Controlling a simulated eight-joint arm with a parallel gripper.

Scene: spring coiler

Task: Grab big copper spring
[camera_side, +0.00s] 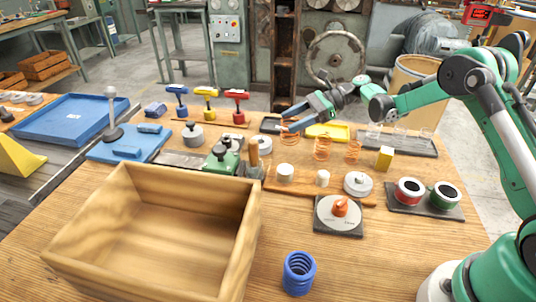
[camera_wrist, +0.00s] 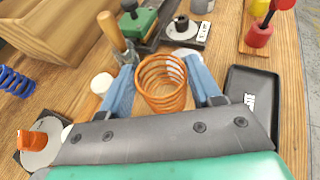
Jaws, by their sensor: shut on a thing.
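The copper spring (camera_wrist: 162,84) stands upright between the two blue fingers of my gripper (camera_wrist: 161,68) in the wrist view, with a finger against each side. In the side view my gripper (camera_side: 292,119) is at the back of the bench, and a copper spring (camera_side: 289,136) shows just below its fingers. Two other copper springs, one in the middle (camera_side: 322,147) and a smaller one (camera_side: 353,150), stand to its right. I cannot tell whether the held spring is clear of the bench.
A wooden box (camera_side: 150,225) fills the front left. A blue spring (camera_side: 299,273) stands at the front. A dial with an orange knob (camera_side: 340,207), white cylinders and a dark tray (camera_side: 400,143) lie around. A wooden-handled tool (camera_wrist: 112,32) stands near the held spring.

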